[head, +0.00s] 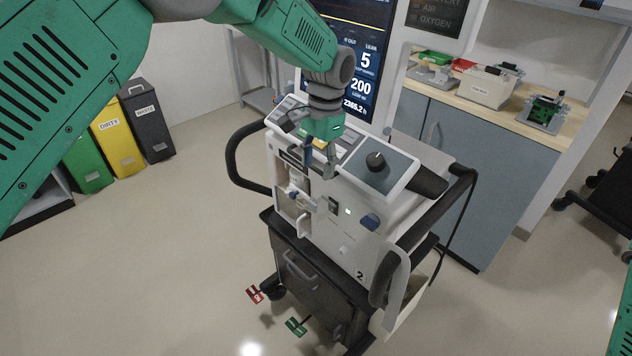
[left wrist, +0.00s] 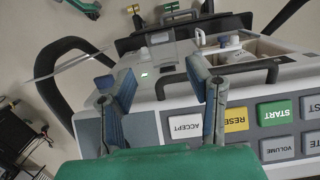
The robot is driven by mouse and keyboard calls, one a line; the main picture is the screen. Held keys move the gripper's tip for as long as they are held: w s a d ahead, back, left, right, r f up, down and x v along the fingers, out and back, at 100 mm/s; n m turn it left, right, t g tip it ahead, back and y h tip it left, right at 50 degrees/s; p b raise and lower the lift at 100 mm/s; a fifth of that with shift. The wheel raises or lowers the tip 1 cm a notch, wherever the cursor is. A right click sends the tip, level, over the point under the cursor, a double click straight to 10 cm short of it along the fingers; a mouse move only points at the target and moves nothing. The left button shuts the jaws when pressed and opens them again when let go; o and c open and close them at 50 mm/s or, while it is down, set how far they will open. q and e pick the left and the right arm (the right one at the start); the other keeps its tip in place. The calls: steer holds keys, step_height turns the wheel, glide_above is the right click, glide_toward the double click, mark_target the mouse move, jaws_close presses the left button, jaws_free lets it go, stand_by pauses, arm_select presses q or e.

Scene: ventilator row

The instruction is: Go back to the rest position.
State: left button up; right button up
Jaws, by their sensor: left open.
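My left gripper (head: 318,172) hangs from the green arm that comes in from the left. It is over the front of the ventilator (head: 335,240), by the control panel, with its fingers pointing down. In the left wrist view the gripper (left wrist: 162,72) is open, its two blue-grey fingers apart with nothing between them. The panel's white ACCEPT button (left wrist: 186,126), yellow RESET button (left wrist: 236,120) and green START button (left wrist: 275,112) lie beside and beyond the right finger. I cannot tell whether the fingers touch the panel.
The ventilator stands on a wheeled cart with black side handles (head: 240,160). A screen (head: 352,60) rises behind it. A counter (head: 480,100) with devices is at right. Green, yellow and dark bins (head: 148,120) stand at left. The floor at left is clear.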

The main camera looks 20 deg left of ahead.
arm_select(q)
steer(key=shift+w+r, duration=0.1)
steer(key=shift+r, duration=0.5)
steer(key=s+a+f+n+b, duration=0.1)
steer(key=s+f+b, duration=0.1)
steer(key=s+f, duration=0.55)
steer(key=s+a+f+h+b, duration=0.15)
steer(key=s+f, duration=0.25)
steer(key=f, duration=0.6)
steer(key=s+a+f+n+y+b, duration=0.1)
steer(key=s+a+f+b, duration=0.1)
steer(key=s+f, duration=0.5)
steer(key=s+a+f+n+b, duration=0.1)
steer(key=s+a+f, duration=0.1)
steer(key=s, duration=0.5)
steer(key=s+a+f+n+t+b, duration=0.1)
steer(key=s+a+f+b, duration=0.1)
steer(key=s, duration=0.4)
steer(key=s+a+f+n+b, duration=0.1)
steer(key=s+a+f, duration=0.2)
steer(key=s, duration=0.4)
steer(key=shift+s+f+t, duration=0.25)
steer(key=shift+s+t, duration=0.1)
steer(key=shift+t, duration=0.05)
steer(key=shift+w+d, duration=0.1)
steer(key=shift+w, duration=0.05)
steer(key=shift+c, duration=0.4)
